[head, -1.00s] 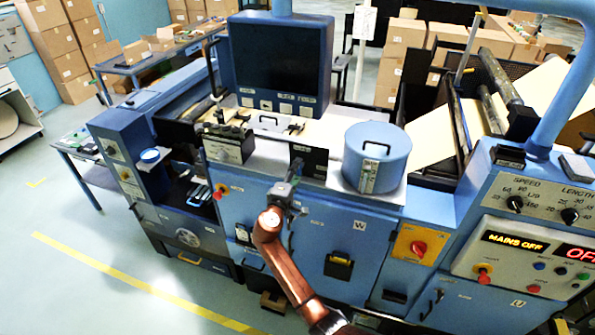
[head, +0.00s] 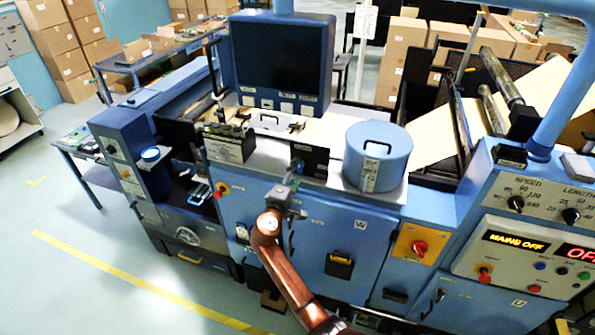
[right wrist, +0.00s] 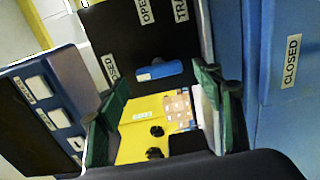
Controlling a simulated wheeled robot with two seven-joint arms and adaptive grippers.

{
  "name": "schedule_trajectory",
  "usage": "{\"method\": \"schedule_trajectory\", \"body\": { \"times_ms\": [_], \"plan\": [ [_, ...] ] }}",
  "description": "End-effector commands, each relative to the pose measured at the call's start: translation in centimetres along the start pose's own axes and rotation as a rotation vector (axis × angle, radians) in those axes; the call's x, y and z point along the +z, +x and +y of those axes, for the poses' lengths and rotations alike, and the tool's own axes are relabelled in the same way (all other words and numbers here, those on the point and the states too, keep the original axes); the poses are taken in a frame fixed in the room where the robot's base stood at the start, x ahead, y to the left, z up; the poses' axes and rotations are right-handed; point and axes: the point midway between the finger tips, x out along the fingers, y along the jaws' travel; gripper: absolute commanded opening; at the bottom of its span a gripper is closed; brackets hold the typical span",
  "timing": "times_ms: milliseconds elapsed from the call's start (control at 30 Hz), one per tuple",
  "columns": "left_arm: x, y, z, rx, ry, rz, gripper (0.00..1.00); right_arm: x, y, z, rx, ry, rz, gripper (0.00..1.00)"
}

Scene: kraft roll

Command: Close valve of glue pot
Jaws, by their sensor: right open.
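The glue pot (head: 377,157) is a blue lidded cylinder with a black handle, standing on the machine's top. A black panel (head: 310,160) is at the machine's front edge, left of the pot. In the right wrist view, a short blue lever (right wrist: 160,71) lies across a black plate (right wrist: 130,40) lettered OPEN and CLOSED; I cannot tell for certain that it is the pot's valve. My right gripper (head: 293,178) is in front of the black panel. In the right wrist view its green fingers (right wrist: 163,103) are apart and empty, with the lever beyond them. My left gripper is out of view.
A yellow surface (right wrist: 145,125) shows between the fingers. A blue panel labelled CLOSED (right wrist: 292,60) is at the right of the wrist view. The blue cabinet doors (head: 330,235) stand close to my right arm. A control panel (head: 530,250) reads MAINS OFF.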

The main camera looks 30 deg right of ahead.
Motion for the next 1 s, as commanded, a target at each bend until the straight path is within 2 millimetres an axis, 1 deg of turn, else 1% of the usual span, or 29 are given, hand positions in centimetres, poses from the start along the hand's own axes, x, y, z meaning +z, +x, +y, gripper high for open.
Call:
{"method": "schedule_trajectory", "body": {
  "times_ms": [33, 300, 400, 500, 667, 1000],
  "plan": [
    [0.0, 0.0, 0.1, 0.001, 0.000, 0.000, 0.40, -0.1, -1.1, -0.1, -0.002, 0.002, 0.003, 0.61],
    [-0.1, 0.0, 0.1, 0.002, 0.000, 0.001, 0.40, -0.1, -6.7, -0.1, -0.003, 0.001, 0.002, 0.61],
    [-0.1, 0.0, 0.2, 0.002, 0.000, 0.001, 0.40, -0.1, -8.3, -0.1, -0.004, 0.000, 0.002, 0.61],
    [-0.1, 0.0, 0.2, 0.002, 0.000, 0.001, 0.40, 0.0, -9.4, -0.1, -0.002, 0.000, 0.000, 0.61],
    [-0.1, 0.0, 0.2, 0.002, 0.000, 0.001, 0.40, 0.0, -10.2, -0.1, -0.002, 0.000, 0.001, 0.61],
    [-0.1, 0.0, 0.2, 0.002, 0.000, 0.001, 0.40, 0.0, -10.3, 0.0, -0.001, 0.000, 0.001, 0.61]
  ]
}}
